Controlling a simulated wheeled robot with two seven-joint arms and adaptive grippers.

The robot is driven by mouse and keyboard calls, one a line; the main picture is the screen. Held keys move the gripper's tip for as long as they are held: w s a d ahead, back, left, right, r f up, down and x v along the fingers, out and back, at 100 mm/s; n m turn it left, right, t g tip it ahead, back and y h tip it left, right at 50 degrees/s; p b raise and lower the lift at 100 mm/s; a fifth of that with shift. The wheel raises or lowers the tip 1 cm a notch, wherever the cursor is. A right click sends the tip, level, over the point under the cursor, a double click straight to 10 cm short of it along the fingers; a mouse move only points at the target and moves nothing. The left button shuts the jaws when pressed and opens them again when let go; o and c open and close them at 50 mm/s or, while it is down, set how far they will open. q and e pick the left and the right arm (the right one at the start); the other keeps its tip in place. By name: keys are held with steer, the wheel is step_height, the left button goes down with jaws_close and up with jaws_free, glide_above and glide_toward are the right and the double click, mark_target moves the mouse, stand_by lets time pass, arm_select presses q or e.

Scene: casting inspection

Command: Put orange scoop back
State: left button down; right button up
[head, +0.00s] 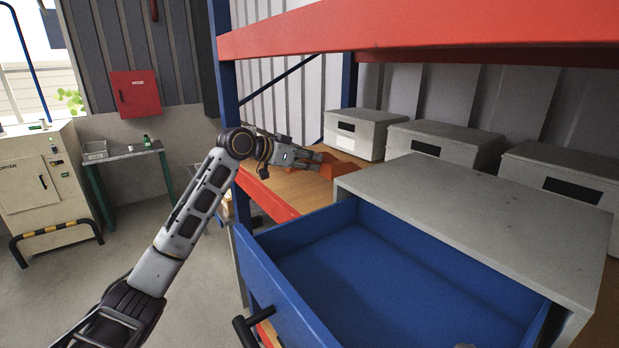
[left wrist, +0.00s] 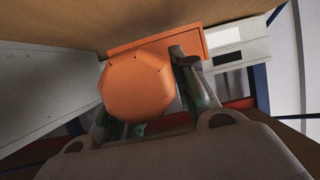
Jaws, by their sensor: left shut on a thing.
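The orange scoop (head: 337,165) is at the wooden shelf board in the head view, beside a grey box. In the left wrist view it shows as an eight-sided orange face (left wrist: 138,88) with a wider orange part (left wrist: 160,44) behind it. My left gripper (head: 316,159) reaches over the shelf and is shut on the scoop, with a finger on either side of it in the left wrist view. The fingers hide part of the scoop. I cannot tell whether the scoop touches the board.
Grey lidded boxes (head: 360,132) stand in a row on the shelf (head: 300,186). A grey cabinet (head: 480,205) with an open blue drawer (head: 370,285) is in front; the visible drawer floor is bare. A red beam (head: 420,30) crosses above, and a blue post (head: 226,90) stands beside my arm.

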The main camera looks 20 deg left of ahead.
arm_select(q)
steer(key=shift+f, duration=0.35)
arm_select(e)
steer(key=shift+w+a, duration=0.1)
steer(key=shift+a, duration=0.25)
arm_select(q)
steer(key=shift+f, duration=0.15)
step_height(320, 180, down, 2)
steer(key=shift+f, duration=0.1)
steer(key=shift+f+p, duration=0.6)
steer(key=shift+f, duration=0.4)
arm_select(e)
steer(key=shift+d+r, duration=0.25)
steer(key=shift+r, duration=0.5)
arm_select(q)
steer(key=c, duration=1.1)
jaws_free()
steer(key=shift+f, duration=0.1)
steer(key=shift+c, duration=0.2)
